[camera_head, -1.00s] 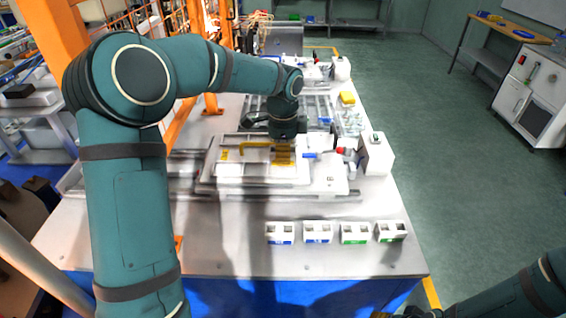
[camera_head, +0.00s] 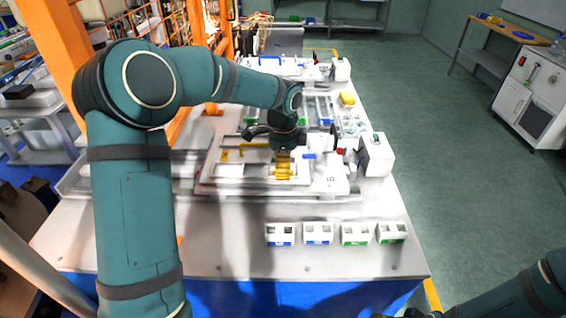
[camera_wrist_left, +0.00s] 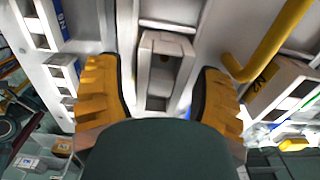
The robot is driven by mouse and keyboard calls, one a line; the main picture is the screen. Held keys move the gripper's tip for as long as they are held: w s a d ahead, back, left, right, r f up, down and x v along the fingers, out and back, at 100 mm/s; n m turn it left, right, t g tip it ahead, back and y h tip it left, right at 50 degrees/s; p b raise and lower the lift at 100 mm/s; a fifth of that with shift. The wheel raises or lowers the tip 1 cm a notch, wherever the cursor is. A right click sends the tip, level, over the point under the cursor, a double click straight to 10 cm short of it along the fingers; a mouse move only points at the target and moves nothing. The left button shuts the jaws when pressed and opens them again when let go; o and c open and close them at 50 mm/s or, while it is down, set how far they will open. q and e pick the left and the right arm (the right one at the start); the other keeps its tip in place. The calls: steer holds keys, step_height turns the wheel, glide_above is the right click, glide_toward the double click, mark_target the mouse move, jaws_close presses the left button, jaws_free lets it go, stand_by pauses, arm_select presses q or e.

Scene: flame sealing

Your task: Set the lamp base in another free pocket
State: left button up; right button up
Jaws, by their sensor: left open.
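My left gripper (camera_head: 284,172) points down over the white fixture plate (camera_head: 225,182) on the table in the head view. In the left wrist view its yellow fingers (camera_wrist_left: 160,95) are apart. A small white hollow block (camera_wrist_left: 165,68) shows between the fingers, with visible gaps at both sides. I cannot tell whether this block is the lamp base or a pocket. The lamp base cannot be made out for certain in the head view, where my gripper covers part of the plate. Only part of my right arm (camera_head: 520,290) shows at the lower right.
A yellow bent bar (camera_head: 240,147) stands beside my left gripper; it also shows in the left wrist view (camera_wrist_left: 272,42). Several white labelled bins (camera_head: 318,233) line the table front. A white box unit (camera_head: 376,155) stands at right. The front left tabletop is clear.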

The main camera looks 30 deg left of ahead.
arm_select(q)
step_height(320, 180, up, 12)
steer(key=p, duration=0.1)
steer(key=shift+r+p, duration=0.15)
steer(key=shift+p, duration=0.15)
stand_by(0.6)
